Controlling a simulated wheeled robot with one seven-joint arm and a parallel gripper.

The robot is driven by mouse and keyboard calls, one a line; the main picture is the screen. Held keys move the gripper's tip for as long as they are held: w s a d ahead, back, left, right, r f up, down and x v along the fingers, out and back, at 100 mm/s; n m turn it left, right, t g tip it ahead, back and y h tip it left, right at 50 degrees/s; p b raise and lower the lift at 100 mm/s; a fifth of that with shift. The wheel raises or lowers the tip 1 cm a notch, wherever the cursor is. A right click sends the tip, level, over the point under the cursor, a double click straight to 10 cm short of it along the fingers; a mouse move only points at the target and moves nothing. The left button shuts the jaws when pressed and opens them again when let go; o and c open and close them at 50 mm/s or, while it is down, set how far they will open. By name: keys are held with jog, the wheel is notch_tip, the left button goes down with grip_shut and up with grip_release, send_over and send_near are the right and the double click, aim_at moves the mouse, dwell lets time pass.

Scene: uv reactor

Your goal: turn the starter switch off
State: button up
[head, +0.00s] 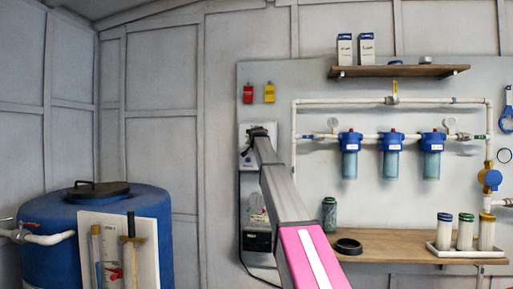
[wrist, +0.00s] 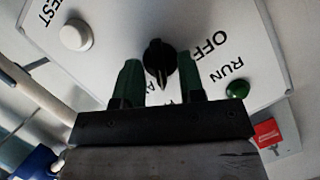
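The starter switch is a black rotary knob (wrist: 159,62) on a pale panel (wrist: 110,20), in the wrist view. "OFF" is printed to its right, and a partly hidden label starting with "A" sits below it.
On the panel, a white button (wrist: 77,35) is near "TEST" and a green lamp (wrist: 237,89) near "RUN". In the head view, a red tag (head: 248,94) and yellow tag (head: 269,93) hang above the box. A wooden bench (head: 400,245) and blue filters (head: 391,142) are to the right.

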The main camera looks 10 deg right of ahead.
jog(key=shift+c, duration=0.3)
grip_shut()
jog(key=shift+h, duration=0.3)
jog(key=n+h, duration=0.1)
jog(key=n, duration=0.1)
jog(key=n+g+h, duration=0.1)
jog(key=n+h, duration=0.1)
jog(key=n, duration=0.1)
jog(key=n+g+h, duration=0.1)
jog(key=n, duration=0.2)
jog(key=shift+w+a+h, duration=0.1)
jog(key=shift+a+h, duration=0.3)
dwell(0.4)
